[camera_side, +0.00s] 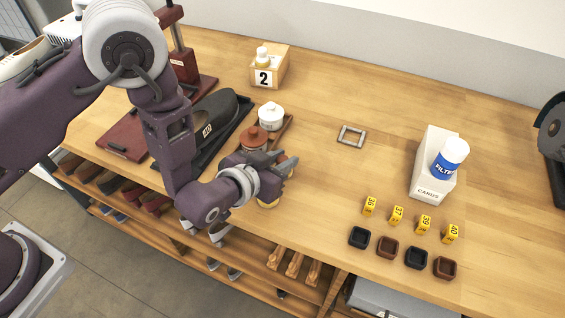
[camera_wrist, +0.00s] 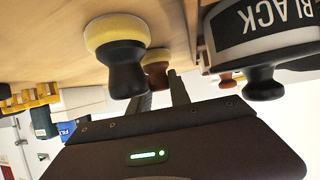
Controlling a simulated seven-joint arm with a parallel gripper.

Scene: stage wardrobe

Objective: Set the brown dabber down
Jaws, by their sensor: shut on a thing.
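The brown dabber (camera_wrist: 157,75) has a dark brown handle and a pale yellow sponge. In the wrist view it sits between the fingers of my gripper (camera_wrist: 163,96), which is shut on its handle. The sponge is close to the table; whether it touches cannot be told. A black-handled dabber (camera_wrist: 117,68) with a yellow sponge stands beside it, nearer the wrist camera. In the side view my gripper (camera_side: 289,168) is low over the table near the front edge, and its wrist hides most of both dabbers.
A jar labelled BLACK (camera_wrist: 265,35) is close beside the gripper. A brown-lidded pot (camera_side: 253,138) and a white pot (camera_side: 271,117) stand on a wooden tray behind it. A metal buckle (camera_side: 351,135) lies to the right, with bare table around it. Numbered yellow tags (camera_side: 397,215) and small trays (camera_side: 387,248) are further right.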

